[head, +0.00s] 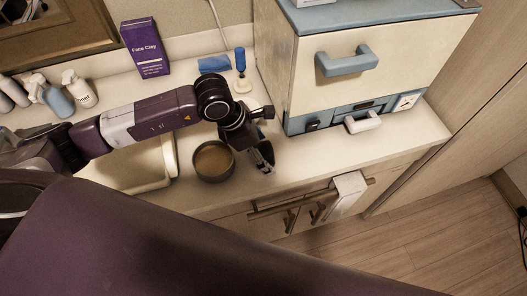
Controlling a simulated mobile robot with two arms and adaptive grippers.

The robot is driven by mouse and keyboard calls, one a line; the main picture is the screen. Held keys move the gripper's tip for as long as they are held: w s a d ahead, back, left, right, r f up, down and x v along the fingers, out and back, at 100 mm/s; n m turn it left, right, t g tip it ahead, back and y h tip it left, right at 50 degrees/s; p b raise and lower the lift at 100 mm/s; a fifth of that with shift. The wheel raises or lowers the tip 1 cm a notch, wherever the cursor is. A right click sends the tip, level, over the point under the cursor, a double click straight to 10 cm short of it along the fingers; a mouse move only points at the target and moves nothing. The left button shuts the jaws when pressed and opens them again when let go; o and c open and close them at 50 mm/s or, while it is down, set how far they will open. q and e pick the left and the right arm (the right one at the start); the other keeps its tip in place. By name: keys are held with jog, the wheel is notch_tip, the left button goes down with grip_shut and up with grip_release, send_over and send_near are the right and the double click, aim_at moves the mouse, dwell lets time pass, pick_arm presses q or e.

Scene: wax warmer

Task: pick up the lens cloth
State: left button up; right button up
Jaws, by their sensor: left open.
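A small blue folded cloth (214,64), which looks like the lens cloth, lies flat at the back of the counter against the wall. My left gripper (267,135) is open and empty. It hangs over the counter in front of the cloth and to its right, beside a round pot (214,162). The cloth and the gripper are well apart. My right gripper is out of view.
A blue-handled tool (240,62) stands right beside the cloth. A purple Face Clay box (146,47) stands to its left. A large white and blue cabinet (300,80) blocks the right. Several bottles (78,88) stand far left. A white towel (346,192) hangs on the front rail.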

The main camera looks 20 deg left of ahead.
aim_at(263, 151)
pick_arm(q)
jog(key=c, duration=1.2)
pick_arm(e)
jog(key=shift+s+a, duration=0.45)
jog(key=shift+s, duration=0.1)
pick_arm(q)
jog(key=shift+r, duration=0.1)
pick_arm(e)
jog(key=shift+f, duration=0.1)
pick_arm(q)
jog(key=shift+w+r, duration=0.15)
jog(key=shift+r, duration=0.3)
notch_tip(263, 151, up, 19)
jog(key=b, duration=0.4)
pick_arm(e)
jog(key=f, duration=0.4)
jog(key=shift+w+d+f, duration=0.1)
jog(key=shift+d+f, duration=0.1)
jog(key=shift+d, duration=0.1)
pick_arm(q)
jog(key=o, duration=0.5)
jog(key=c, duration=0.9)
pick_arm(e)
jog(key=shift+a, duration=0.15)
